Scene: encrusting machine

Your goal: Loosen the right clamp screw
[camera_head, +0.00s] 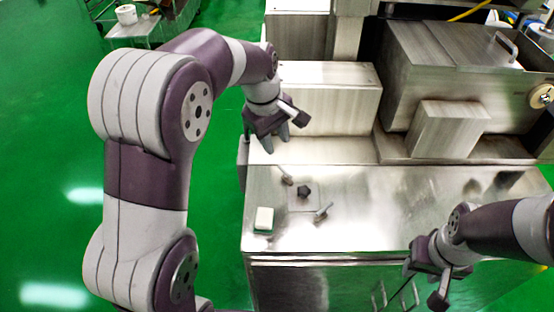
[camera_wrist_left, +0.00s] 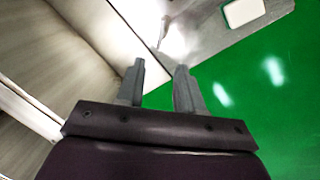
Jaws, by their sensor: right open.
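The right clamp screw (camera_head: 323,213) is a small grey screw with a bar handle on the steel worktop, at the right front of a small square plate (camera_head: 294,206). A dark knob-like part (camera_head: 303,191) sits at the plate's middle. Another clamp screw (camera_head: 287,179) is at its left back. My left gripper (camera_head: 276,143) is above the worktop's back left edge, apart from both screws. In the left wrist view its two fingers (camera_wrist_left: 160,80) are apart with nothing between them. My right gripper (camera_head: 425,280) is open and empty, in front of the worktop's front edge at the right.
A white block (camera_head: 264,219) lies at the worktop's front left; it also shows in the left wrist view (camera_wrist_left: 243,12). Steel housings (camera_head: 328,98) stand behind the worktop (camera_head: 375,195). A bigger steel machine body (camera_head: 430,60) is at the back right. Green floor is open at left.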

